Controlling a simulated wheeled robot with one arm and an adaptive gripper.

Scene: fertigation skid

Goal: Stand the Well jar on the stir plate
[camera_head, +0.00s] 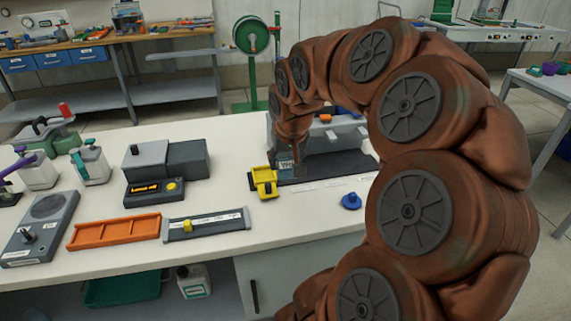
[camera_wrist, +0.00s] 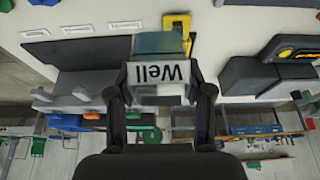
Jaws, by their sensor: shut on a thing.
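The Well jar is a small clear jar with greenish contents; its white "Well" label reads upside down in the wrist view (camera_wrist: 160,76). My gripper (camera_wrist: 160,90) is shut on it, one finger at each side. In the head view my gripper (camera_head: 289,158) is over the bench, right beside the yellow holder and at the left end of the dark mat. The jar is small and partly hidden there, and I cannot tell whether it touches the surface. A grey box with a round disc and a knob, apparently the stir plate (camera_head: 47,206), lies at the bench's far left, its disc empty.
Between them stand a grey meter (camera_head: 153,190), an orange rack (camera_head: 115,231) and a slider gauge (camera_head: 207,225). The yellow holder (camera_head: 264,183) is close to my gripper. Two dispenser bottles (camera_head: 92,165) (camera_head: 38,170) stand behind the plate. A blue knobbed piece (camera_head: 350,201) lies right.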

